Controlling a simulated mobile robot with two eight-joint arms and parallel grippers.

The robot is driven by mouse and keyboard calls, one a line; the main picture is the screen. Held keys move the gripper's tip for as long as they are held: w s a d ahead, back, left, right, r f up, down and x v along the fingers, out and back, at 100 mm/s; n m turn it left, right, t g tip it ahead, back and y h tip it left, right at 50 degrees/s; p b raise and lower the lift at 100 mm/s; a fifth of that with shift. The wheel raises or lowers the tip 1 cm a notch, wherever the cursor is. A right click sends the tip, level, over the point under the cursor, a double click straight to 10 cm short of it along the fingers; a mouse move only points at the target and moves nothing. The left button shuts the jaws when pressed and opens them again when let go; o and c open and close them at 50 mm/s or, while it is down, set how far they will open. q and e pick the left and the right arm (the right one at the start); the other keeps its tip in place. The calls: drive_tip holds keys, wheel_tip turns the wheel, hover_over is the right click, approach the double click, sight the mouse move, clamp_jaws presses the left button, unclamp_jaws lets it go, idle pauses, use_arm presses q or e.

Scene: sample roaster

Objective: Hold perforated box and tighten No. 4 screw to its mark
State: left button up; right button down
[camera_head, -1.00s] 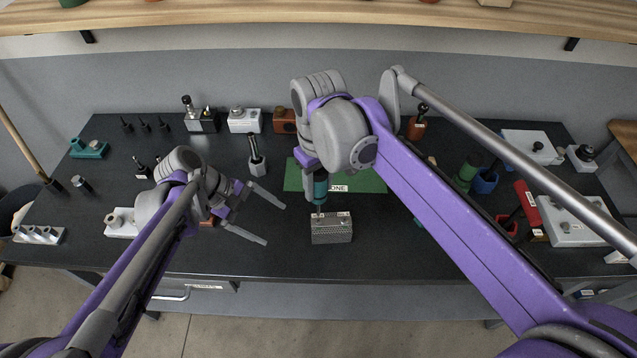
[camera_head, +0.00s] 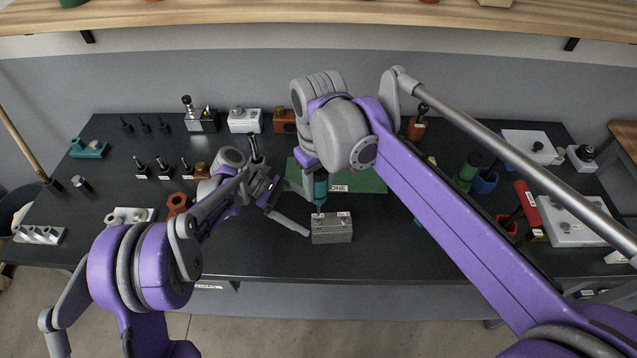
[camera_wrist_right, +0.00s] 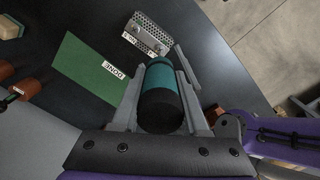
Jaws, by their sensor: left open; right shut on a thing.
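The perforated metal box (camera_head: 332,236) sits near the front middle of the black bench, with small white labels on its top. It also shows in the wrist view (camera_wrist_right: 150,36). My right gripper (camera_head: 319,173) is shut on a teal-and-black screwdriver (camera_head: 320,190), held upright with its tip at the left part of the box's top. Its handle fills the middle of the wrist view (camera_wrist_right: 158,75). Whether the tip is seated in a screw is too small to tell. My left gripper (camera_head: 308,214) is open, its fingers pointing right, just left of the box; contact is not clear.
A green mat (camera_head: 365,183) labelled DONE lies behind the box. A red-handled tool (camera_head: 527,202), a blue cup (camera_head: 485,181) and a grey case (camera_head: 575,224) stand at right. Several dark tools and small blocks stand at left. The bench front beside the box is clear.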

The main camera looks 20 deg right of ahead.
sight(327, 226)
use_arm(q)
drive_tip(key=shift+x, duration=3.25)
drive_tip(key=shift+c, duration=0.3)
clamp_jaws()
drive_tip(key=shift+o, duration=0.3)
unclamp_jaws()
